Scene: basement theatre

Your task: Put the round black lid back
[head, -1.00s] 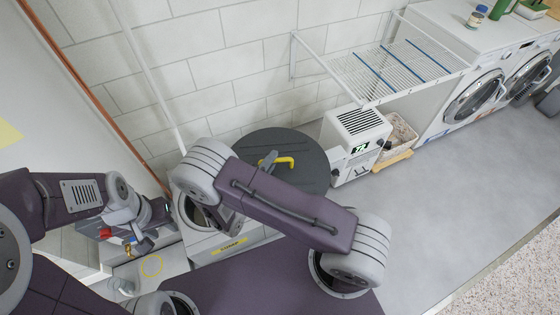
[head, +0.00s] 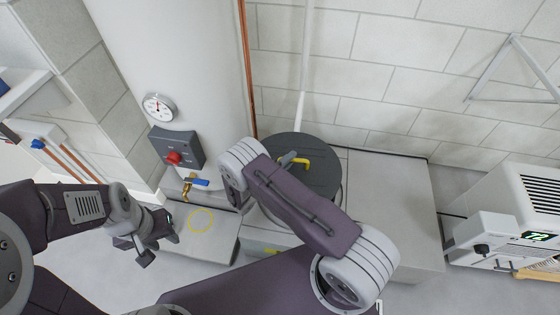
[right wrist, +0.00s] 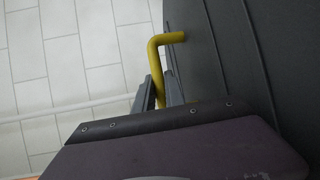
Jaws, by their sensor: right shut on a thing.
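The round dark lid (head: 325,150) is held by its yellow handle (head: 303,163) in my right gripper (head: 285,160). The right wrist view shows the gripper's fingers (right wrist: 155,95) closed at the yellow handle (right wrist: 157,60), with the lid's dark face (right wrist: 235,70) alongside. In the head view the lid overlaps a low pale box (head: 390,210) with a yellow label (head: 272,252). My arm and the lid cover much of that box. No opening shows, and I cannot tell the gap below the lid. My left gripper (head: 150,245) holds nothing visible; its jaw gap is unclear.
A pale ledge with a yellow ring mark (head: 201,221) lies left of the box. A white tank with a gauge (head: 159,107), a grey control box with a red knob (head: 175,150) and a blue-handled tap (head: 193,183) stand behind. A white dehumidifier (head: 510,220) is at right.

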